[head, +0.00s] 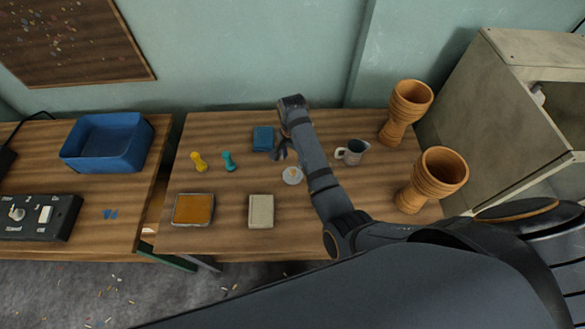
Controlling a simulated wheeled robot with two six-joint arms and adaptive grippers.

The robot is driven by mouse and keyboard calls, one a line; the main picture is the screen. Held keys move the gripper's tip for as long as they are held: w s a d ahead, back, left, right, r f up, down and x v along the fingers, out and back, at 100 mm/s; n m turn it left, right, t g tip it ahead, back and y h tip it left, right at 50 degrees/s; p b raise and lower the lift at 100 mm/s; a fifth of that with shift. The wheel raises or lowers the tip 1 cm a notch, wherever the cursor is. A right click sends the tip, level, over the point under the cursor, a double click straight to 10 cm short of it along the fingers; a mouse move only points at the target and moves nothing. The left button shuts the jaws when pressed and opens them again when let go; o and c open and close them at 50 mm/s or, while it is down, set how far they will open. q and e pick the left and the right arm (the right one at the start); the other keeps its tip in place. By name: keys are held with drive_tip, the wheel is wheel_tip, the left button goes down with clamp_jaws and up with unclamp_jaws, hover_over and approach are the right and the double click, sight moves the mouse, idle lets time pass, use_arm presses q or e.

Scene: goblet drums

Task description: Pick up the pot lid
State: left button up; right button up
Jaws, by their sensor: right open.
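The pot lid (292,176) is a small pale disc with a light brown knob, lying on the wooden table. It sits near the table's middle, just left of my right forearm. My right gripper (279,153) is open and shows just above and left of the lid in the picture, apart from it as far as I can see. Its fingers are small and partly hidden by the wrist. My left gripper is not in view.
Close by are a blue box (263,139), a small jug (352,151), a teal peg (229,161) and a yellow peg (198,162). In front lie an orange-topped tray (193,209) and a beige block (261,211). Goblet drums (433,179) stand at right, beside a cabinet (515,110).

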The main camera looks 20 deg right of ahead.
sight(293, 171)
wheel_tip(293, 171, down, 3)
drive_tip(key=shift+f, duration=0.1)
wheel_tip(293, 171, down, 3)
drive_tip(key=shift+r, duration=0.2)
wheel_tip(293, 171, down, 4)
drive_tip(key=shift+w+r, duration=0.1)
drive_tip(key=shift+r, duration=0.05)
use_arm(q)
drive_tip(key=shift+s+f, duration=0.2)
use_arm(e)
drive_tip(key=shift+c, duration=0.3)
clamp_jaws()
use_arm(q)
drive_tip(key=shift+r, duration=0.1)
